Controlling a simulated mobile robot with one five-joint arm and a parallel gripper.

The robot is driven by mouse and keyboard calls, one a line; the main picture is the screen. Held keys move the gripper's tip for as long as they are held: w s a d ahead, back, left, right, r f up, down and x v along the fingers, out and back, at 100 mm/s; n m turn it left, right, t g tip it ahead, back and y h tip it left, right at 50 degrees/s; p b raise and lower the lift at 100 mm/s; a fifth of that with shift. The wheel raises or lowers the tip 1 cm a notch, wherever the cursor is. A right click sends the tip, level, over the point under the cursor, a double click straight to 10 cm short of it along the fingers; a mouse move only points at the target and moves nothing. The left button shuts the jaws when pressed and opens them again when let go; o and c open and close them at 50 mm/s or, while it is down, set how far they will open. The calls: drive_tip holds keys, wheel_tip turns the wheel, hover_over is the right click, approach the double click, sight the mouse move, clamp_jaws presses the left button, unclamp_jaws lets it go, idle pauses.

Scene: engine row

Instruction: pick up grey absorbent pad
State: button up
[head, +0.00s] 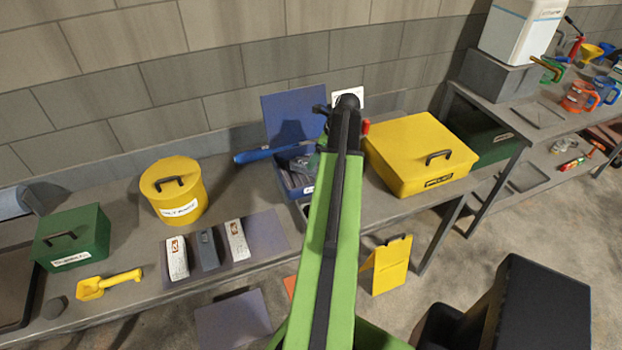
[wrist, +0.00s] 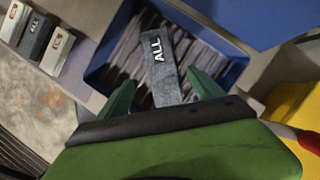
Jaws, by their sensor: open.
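A dark grey pad (wrist: 165,80) marked "ALL" lies in an open blue box (wrist: 222,42) in the wrist view, on top of several other grey pads. The box also shows in the head view (head: 288,198), partly behind my arm. My gripper (wrist: 161,78) is open, with one green finger on each side of the pad's near end. I cannot tell whether the fingers touch it. The gripper is hidden behind my arm in the head view. Another grey pad (head: 207,249) lies between two white ones on a flat mat (head: 265,232) on the bench.
The blue lid (head: 293,115) stands up behind the box. A yellow case (head: 415,150) is close on the right. A blue tool (head: 262,153) and a yellow bucket (head: 172,190) are to the left. A green box (head: 72,236) and yellow scoop (head: 108,284) are farther left.

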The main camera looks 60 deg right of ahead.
drive_tip(key=shift+w+f, duration=0.1)
drive_tip(key=shift+f, duration=0.2)
drive_tip(key=b+x, duration=0.5)
drive_tip(key=shift+d+f, duration=0.2)
drive_tip(key=shift+f, duration=0.1)
drive_tip(key=shift+r, duration=0.25)
drive_tip(key=c, duration=1.6)
drive_tip(key=shift+o, duration=0.2)
drive_tip(key=shift+r+p, duration=0.55)
drive_tip(key=shift+p, duration=0.25)
wheel_tip(320, 180, up, 4)
drive_tip(key=p, duration=0.4)
drive_tip(key=s+d+r+p, duration=0.2)
drive_tip(key=s+r+p, duration=0.1)
drive_tip(key=s, duration=0.2)
drive_tip(key=s+d+r+p, duration=0.2)
drive_tip(key=s, duration=0.4)
drive_tip(key=shift+d+r+p, duration=0.35)
drive_tip(key=shift+r+p, duration=0.05)
